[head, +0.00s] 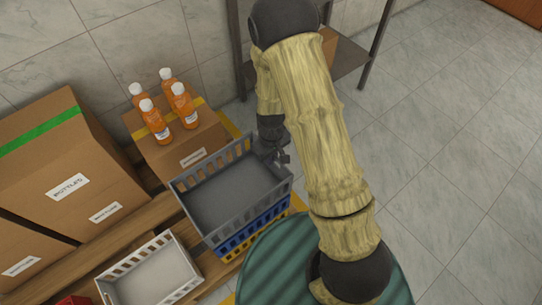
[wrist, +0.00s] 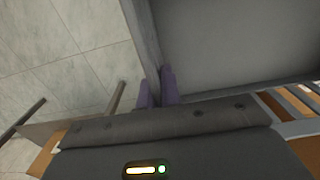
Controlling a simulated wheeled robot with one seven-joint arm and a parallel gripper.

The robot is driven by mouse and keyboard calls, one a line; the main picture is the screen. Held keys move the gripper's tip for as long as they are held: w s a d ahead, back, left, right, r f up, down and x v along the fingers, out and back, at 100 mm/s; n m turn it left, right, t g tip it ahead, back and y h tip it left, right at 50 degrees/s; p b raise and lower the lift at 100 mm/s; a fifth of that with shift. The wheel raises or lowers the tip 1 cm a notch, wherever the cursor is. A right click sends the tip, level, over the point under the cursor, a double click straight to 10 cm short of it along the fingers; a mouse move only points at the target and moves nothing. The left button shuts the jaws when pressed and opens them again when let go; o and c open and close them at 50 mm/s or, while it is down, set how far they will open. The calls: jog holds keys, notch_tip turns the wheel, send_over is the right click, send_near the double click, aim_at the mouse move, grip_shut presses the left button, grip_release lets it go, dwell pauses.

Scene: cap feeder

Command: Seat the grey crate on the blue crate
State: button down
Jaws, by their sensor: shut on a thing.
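The grey crate (head: 181,203) is empty and shows in the middle of the head view. It lies over the blue crate (head: 262,228), whose slotted side shows just below the grey crate's near edge. The two look roughly lined up; whether they touch all round I cannot tell. My gripper (head: 273,152) is at the grey crate's far right side, shut on its wall. In the wrist view my fingers (wrist: 156,92) straddle the grey crate's wall (wrist: 142,32). Most of the blue crate is hidden under the grey one.
A carton (head: 190,150) with several orange bottles (head: 155,120) stands behind the crates. Larger cartons (head: 75,165) stand at the left. A white crate (head: 150,278) is at the front left. Something yellow (head: 233,254) shows under the blue crate. A shelf (head: 350,62) stands at the back; floor is clear at right.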

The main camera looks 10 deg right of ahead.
jog(key=shift+f, duration=0.95)
dwell(1.9)
jog(key=c, duration=1.5)
grip_release()
notch_tip(320, 180, up, 17)
jog(key=p, duration=0.5)
jog(key=shift+r+p, duration=0.2)
jog(key=shift+p, duration=0.15)
